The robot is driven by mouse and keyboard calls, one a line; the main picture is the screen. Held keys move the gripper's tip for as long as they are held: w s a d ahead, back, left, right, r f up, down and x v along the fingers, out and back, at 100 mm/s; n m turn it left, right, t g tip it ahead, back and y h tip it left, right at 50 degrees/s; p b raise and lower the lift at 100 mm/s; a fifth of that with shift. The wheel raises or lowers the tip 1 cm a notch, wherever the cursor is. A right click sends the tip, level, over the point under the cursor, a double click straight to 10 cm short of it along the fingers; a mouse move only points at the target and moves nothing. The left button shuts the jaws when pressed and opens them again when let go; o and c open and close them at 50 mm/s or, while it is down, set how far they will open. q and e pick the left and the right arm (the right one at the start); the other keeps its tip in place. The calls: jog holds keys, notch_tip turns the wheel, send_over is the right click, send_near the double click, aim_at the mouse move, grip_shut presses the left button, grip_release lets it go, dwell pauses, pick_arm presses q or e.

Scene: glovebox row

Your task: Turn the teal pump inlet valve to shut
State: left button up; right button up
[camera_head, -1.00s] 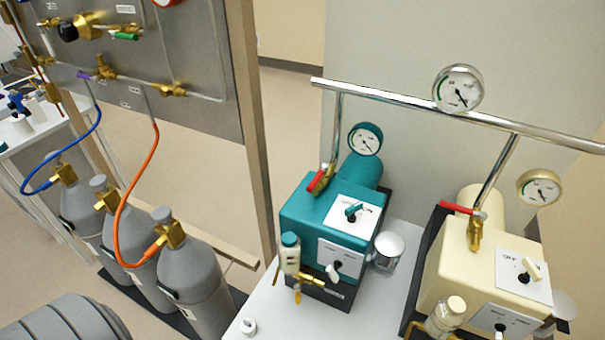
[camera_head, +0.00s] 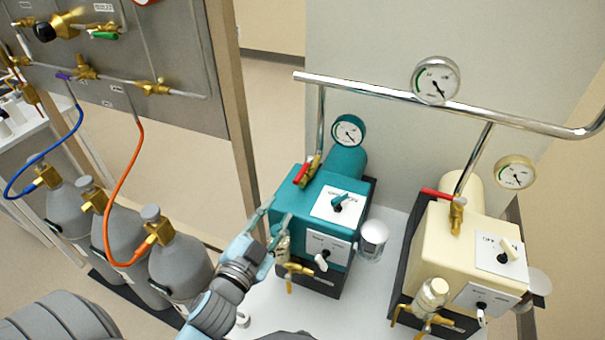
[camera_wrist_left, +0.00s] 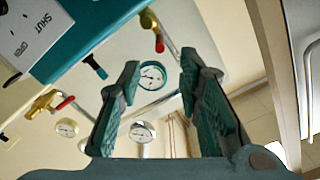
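The teal pump (camera_head: 290,215) stands on a white table. A brass valve with a red lever (camera_head: 302,174) sits at its top, below the pipe; it also shows in the left wrist view (camera_wrist_left: 159,43). A front plate (camera_head: 330,243) carries a white handle (camera_head: 321,262). A plate lettered SHUT and OPEN (camera_wrist_left: 28,28) shows in the left wrist view. My left gripper (camera_head: 277,209) is open and empty, at the pump's left side, apart from the red lever. My right gripper is out of view.
A cream pump (camera_head: 450,235) with its own red lever stands to the right. A chrome pipe (camera_head: 380,93) with a gauge (camera_head: 435,80) runs above both. A small bottle (camera_head: 283,248) is by the teal pump's front left. Grey gas cylinders (camera_head: 180,262) stand at left.

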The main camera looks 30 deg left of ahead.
pick_arm(q)
jog(key=p, duration=0.2)
send_near(306, 166)
jog(key=w, duration=0.8)
jog(key=shift+a+f, duration=0.35)
jog(key=shift+a, duration=0.05)
grip_shut()
